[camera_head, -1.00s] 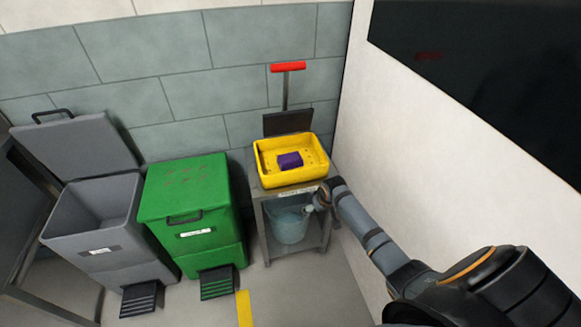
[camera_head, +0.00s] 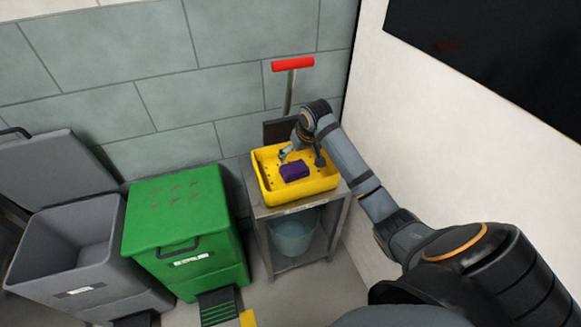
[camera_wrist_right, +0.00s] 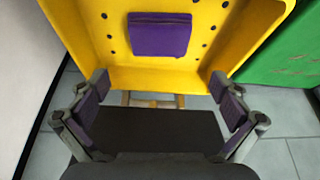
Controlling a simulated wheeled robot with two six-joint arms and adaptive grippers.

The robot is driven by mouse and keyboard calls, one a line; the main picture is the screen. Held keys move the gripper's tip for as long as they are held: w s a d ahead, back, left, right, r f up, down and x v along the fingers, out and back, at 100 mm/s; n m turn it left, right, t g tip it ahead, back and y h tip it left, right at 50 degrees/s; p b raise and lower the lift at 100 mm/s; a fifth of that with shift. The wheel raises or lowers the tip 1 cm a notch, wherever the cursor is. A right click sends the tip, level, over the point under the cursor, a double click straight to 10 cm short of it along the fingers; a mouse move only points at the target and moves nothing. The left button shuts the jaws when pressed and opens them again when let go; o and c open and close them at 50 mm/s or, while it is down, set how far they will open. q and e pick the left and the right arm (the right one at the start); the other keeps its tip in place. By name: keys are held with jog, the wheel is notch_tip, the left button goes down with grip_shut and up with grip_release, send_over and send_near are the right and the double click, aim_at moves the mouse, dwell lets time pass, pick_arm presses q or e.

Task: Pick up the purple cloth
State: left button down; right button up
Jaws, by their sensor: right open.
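The purple cloth (camera_head: 295,171) is a small folded block lying in the yellow tray (camera_head: 328,184), which stands on a small metal stand. In the right wrist view the cloth (camera_wrist_right: 160,36) lies flat on the tray's holed floor, ahead of the fingers. My right gripper (camera_head: 301,155) is above the tray at its far side, near the cloth and apart from it. In the right wrist view my right gripper (camera_wrist_right: 162,108) is open wide and empty, with purple pads on its fingers. My left gripper is not in view.
A green bin (camera_head: 180,215) with a closed lid stands left of the stand. A grey bin (camera_head: 65,245) with its lid open is further left. A red-handled tool (camera_head: 292,64) stands behind the tray. A blue-grey bucket (camera_head: 291,235) sits under it. A white wall is close on the right.

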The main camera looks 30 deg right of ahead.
aim_at(294, 167)
jog(key=x, duration=0.4)
jog(key=shift+s+f+b, duration=0.1)
jog(key=shift+f+b, duration=0.05)
jog(key=shift+b, duration=0.15)
jog(key=shift+f, duration=0.15)
jog(key=shift+w+f, duration=0.2)
jog(key=shift+f, duration=0.3)
jog(key=b+x, duration=0.1)
jog(key=x, duration=0.3)
jog(key=shift+d+f, duration=0.1)
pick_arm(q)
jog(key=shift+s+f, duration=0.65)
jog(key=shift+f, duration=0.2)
pick_arm(e)
jog(key=c, duration=0.8)
